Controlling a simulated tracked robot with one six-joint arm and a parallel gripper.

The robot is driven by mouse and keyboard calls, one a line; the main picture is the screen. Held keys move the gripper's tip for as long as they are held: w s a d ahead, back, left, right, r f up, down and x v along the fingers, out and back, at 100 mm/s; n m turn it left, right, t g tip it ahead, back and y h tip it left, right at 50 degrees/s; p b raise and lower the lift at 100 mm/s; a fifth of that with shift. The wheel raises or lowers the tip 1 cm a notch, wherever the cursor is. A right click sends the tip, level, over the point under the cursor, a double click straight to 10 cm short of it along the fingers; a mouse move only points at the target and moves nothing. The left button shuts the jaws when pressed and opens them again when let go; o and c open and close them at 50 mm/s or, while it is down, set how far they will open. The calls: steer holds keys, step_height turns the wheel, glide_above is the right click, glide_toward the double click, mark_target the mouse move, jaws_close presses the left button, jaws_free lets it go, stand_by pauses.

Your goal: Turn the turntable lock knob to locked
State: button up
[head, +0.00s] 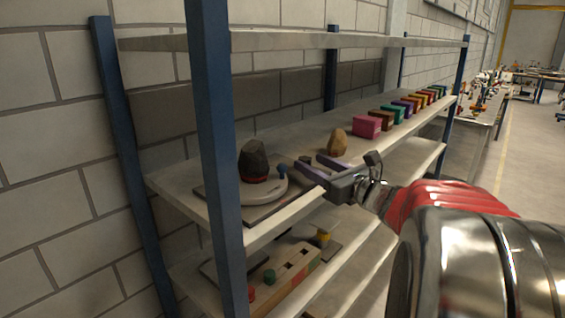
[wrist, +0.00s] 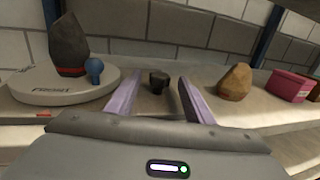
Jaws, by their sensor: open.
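The turntable (head: 262,192) is a pale round disc on the middle shelf. A dark tapered stone (head: 253,160) and a small blue knobbed piece (head: 282,169) stand on it. In the wrist view the disc (wrist: 60,96) is at the left, with "FRONT" on its rim and the blue piece (wrist: 94,68) beside the stone. A black faceted knob (wrist: 159,82) stands right of the disc, apart from it; I cannot read its lock position. My gripper (head: 316,165) is open, its lilac fingers on either side of the black knob in the wrist view. Contact cannot be told.
A tan stone (head: 337,141) stands right of my fingers, then a pink box (head: 367,126) and a row of coloured boxes. A blue shelf post (head: 214,150) stands in front at left. The upper shelf (head: 290,41) is overhead. A wooden block with coloured knobs (head: 290,275) is below.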

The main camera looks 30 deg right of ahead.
steer(key=shift+w, duration=0.7)
steer(key=shift+c, duration=0.3)
steer(key=c, duration=1)
steer(key=shift+a, duration=0.1)
steer(key=shift+r, duration=0.1)
